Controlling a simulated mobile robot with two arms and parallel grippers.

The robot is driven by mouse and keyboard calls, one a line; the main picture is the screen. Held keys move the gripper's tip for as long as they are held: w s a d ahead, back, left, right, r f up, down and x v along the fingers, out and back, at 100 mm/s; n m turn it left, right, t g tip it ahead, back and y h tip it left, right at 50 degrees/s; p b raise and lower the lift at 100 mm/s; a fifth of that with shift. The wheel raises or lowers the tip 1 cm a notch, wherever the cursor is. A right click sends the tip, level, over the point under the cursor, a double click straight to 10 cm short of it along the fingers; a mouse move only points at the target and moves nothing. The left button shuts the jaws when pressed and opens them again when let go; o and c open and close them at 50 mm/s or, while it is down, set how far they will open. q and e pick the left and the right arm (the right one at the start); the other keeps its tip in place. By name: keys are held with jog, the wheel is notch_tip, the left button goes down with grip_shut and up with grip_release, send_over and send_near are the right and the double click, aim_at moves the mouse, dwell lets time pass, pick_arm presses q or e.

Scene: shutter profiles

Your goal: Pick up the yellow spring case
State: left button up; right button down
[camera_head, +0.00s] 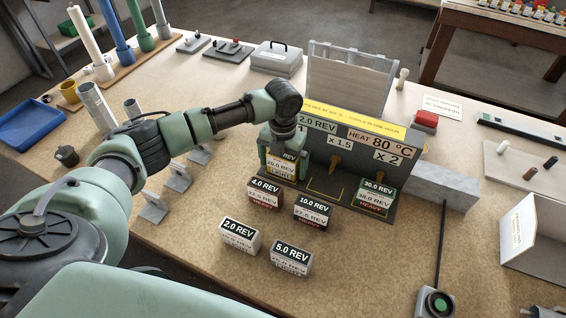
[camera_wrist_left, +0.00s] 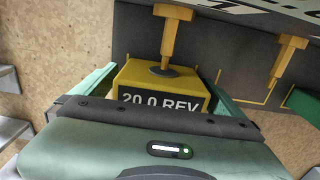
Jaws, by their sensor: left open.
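The yellow spring case (camera_head: 284,166) stands in the left bay of the dark grey fixture (camera_head: 326,178). In the left wrist view the yellow case (camera_wrist_left: 150,74) shows its yellow top and a dark label reading 20.0 REV. My left gripper (camera_head: 281,158) is over the case, its green fingers on either side of it. A gap shows beside the case in the left wrist view, so the jaws are open around it. A yellow key-like post (camera_wrist_left: 176,50) stands at the top of the case. The lower part of the case is hidden by my gripper. My right gripper is out of view.
A green case (camera_head: 376,194) stands in the fixture's right bay; the middle bay is empty below a yellow post (camera_head: 335,164). Several other cases, including a white one (camera_head: 240,236), stand in front. A grey block (camera_head: 442,186) adjoins on the right.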

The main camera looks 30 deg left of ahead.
pick_arm(q)
jog(key=c, duration=1.3)
jog(key=shift+c, duration=1.3)
jog(key=shift+r, duration=0.15)
